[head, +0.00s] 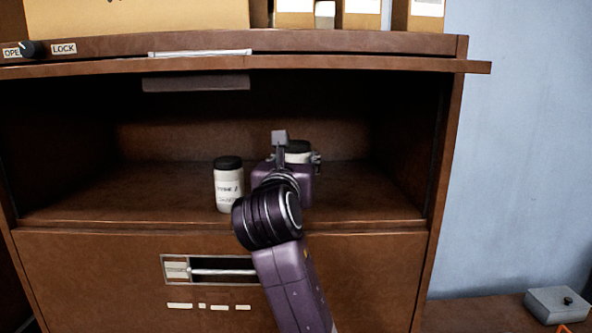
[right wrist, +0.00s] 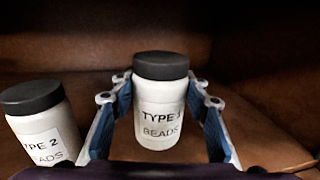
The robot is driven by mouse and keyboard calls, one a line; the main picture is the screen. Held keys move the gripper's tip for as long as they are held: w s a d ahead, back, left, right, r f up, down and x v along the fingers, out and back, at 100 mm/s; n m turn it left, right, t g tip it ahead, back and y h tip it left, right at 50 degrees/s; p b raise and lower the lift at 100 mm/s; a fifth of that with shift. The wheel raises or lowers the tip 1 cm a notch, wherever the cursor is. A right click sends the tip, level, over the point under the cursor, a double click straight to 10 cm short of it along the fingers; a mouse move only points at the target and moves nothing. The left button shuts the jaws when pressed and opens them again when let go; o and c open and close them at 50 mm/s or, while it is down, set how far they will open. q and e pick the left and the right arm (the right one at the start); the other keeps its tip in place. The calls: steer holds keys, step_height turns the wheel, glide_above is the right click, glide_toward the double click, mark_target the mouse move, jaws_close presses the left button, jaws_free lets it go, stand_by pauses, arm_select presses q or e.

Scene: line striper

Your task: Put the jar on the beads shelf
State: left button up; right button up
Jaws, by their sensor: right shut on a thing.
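A white jar with a dark lid (right wrist: 159,105), labelled TYPE and BEADS with a digit that is hard to read, stands upright between the blue fingers of my right gripper (right wrist: 160,92). In the head view my right gripper (head: 298,158) is inside the open cabinet shelf (head: 140,195), shut on this jar (head: 298,147). The gripper hides the lower part of the jar there. A second jar, labelled TYPE 2 BEADS (head: 228,188), stands upright on the shelf to the left. It also shows in the right wrist view (right wrist: 40,125). My left gripper is out of view.
The shelf has side walls, a back wall and an overhanging top edge (head: 350,68). Bare shelf lies right of my gripper. A drawer front with a handle (head: 222,271) is below. A knob (head: 30,48) is at upper left. A grey box (head: 557,304) sits at lower right.

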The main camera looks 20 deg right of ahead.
step_height(320, 180, down, 2)
steer(key=shift+f+p, duration=0.15)
steer(key=shift+p, duration=0.2)
steer(key=shift+w+f+p, duration=0.2)
steer(key=shift+p, duration=0.15)
steer(key=shift+d+f, duration=0.1)
steer(key=shift+f, duration=0.05)
steer(key=shift+f, duration=0.1)
steer(key=o, duration=1.6)
steer(key=shift+f, duration=0.1)
